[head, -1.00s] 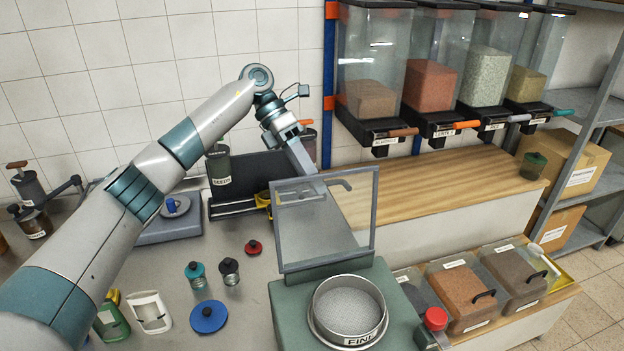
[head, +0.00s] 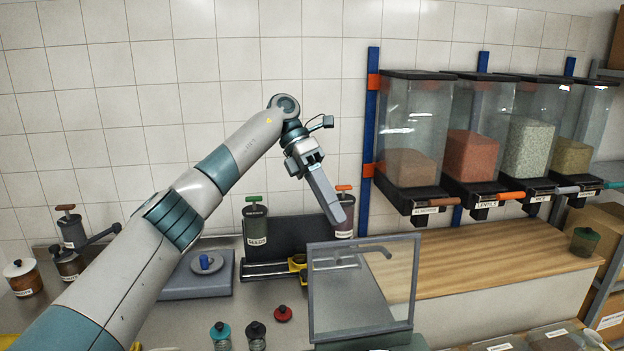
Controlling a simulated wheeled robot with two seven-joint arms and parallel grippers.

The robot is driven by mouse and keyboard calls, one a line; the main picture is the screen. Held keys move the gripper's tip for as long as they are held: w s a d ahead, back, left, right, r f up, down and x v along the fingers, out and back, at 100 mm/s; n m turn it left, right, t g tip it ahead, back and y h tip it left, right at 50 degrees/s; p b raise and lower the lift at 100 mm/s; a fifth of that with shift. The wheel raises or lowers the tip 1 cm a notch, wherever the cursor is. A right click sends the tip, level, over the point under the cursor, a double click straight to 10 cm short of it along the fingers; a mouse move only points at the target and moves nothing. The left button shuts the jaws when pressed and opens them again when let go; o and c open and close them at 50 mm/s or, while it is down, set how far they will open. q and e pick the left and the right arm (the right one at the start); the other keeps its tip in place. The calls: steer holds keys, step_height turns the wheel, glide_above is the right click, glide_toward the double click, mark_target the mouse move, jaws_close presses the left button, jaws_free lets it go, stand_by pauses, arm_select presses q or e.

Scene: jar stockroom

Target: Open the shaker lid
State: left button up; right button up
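The shaker's clear framed lid (head: 362,312) stands raised on edge at the lower middle of the head view. A curved tube-like shape shows at its top. Only a strip of the shaker's green body (head: 412,341) shows at the bottom edge; its sieve is almost wholly cut off. My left gripper (head: 338,212) hangs in the air above the lid's top edge, apart from it in the picture. Its fingers point down and are seen edge-on, so whether they are open or shut does not show. Nothing is visibly held. My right gripper is out of view.
Behind my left gripper stand a seeds jar (head: 256,222) and an orange-handled jar (head: 344,215). A grey scale (head: 190,284) lies left. Small jars (head: 221,333) and a red knob (head: 283,313) are in front.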

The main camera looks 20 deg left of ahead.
arm_select(q)
steer(key=p+v, duration=0.3)
steer(key=v, duration=0.6)
steer(key=shift+r, duration=0.2)
steer(key=shift+a, duration=0.1)
steer(key=shift+f, duration=0.1)
stand_by(0.4)
